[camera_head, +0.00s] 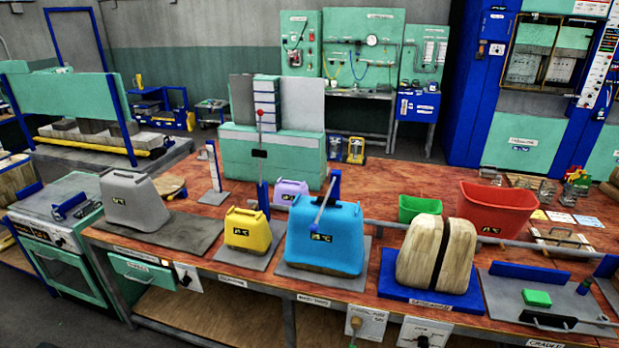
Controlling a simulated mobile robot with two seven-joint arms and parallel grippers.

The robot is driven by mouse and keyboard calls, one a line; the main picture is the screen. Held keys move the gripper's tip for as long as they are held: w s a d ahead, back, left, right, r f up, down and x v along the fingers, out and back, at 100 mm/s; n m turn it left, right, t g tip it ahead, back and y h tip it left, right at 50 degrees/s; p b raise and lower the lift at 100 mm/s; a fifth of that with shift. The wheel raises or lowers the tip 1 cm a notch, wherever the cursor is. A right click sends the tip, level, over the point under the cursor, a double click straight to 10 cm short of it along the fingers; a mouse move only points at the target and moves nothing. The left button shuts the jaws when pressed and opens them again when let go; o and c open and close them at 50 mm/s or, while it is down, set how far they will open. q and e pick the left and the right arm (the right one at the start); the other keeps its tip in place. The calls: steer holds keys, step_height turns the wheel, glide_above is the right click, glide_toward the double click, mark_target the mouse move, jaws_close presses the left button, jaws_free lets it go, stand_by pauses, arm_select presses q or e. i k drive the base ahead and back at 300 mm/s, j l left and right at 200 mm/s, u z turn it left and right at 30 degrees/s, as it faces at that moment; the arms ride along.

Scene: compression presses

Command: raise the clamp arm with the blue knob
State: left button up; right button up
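A thin clamp arm (324,203) slants down from the top of a blue upright post (336,184) behind a bright blue housing (350,238). Its lower end lies in front of the housing's upper part, and a small dark bluish knob seems to sit near there; its exact colour and shape are too small to tell. Another clamp arm (259,135) stands upright with a red knob (260,112) at its top, on a blue post (263,196) behind a yellow housing (247,232). Neither of my grippers is in view.
A metal rail (520,247) runs along the right part.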

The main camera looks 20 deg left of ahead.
mark_target(313, 227)
steer(key=u, duration=0.65)
steer(key=i+z, duration=0.3)
steer(key=i, duration=1.05)
